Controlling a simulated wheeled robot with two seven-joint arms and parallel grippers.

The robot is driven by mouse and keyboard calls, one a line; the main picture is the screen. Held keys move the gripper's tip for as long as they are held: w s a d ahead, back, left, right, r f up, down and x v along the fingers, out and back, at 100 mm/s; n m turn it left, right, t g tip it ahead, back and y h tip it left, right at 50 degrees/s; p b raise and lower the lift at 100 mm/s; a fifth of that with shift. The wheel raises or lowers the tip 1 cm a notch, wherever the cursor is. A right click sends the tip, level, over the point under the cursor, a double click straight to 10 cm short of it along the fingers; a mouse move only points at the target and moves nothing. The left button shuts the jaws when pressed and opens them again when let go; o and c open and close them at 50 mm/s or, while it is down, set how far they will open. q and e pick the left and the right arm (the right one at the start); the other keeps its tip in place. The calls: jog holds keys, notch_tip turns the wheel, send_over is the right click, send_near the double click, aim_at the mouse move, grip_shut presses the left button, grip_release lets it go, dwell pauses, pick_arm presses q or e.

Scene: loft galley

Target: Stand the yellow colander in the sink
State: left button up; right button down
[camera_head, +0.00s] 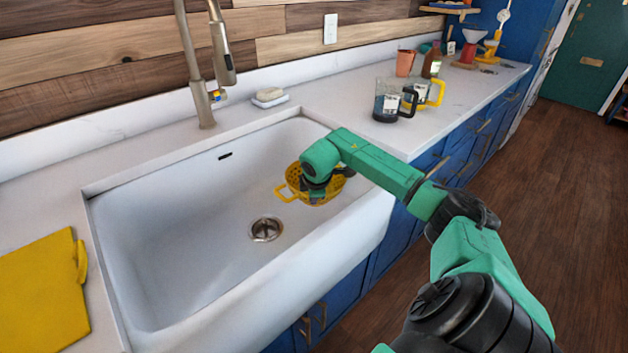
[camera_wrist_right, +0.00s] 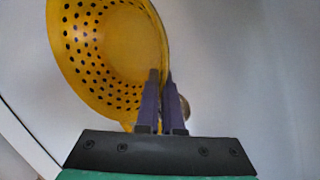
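The yellow colander (camera_head: 293,179), with dark round holes and a loop handle, is inside the white sink (camera_head: 170,215) at its right end. In the right wrist view the colander (camera_wrist_right: 100,50) fills the upper left. My right gripper (camera_head: 317,190) reaches down over the sink's front right side. In the wrist view its two purple fingers (camera_wrist_right: 162,95) are close together with the colander's rim between them, one finger inside the bowl and one outside. I cannot tell whether the colander's base touches the sink floor. My left gripper is not in view.
The drain (camera_head: 266,229) is left of the colander, and the sink's left part is empty. The faucet (camera_head: 203,80) rises behind. A soap dish (camera_head: 269,98) is on the back ledge. Mugs (camera_head: 390,100) stand on the right counter. A yellow board (camera_head: 42,295) lies at left.

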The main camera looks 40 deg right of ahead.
notch_tip(320, 180, down, 7)
jog(key=c, duration=1)
grip_release()
jog(key=shift+c, duration=0.2)
jog(key=v, duration=1.2)
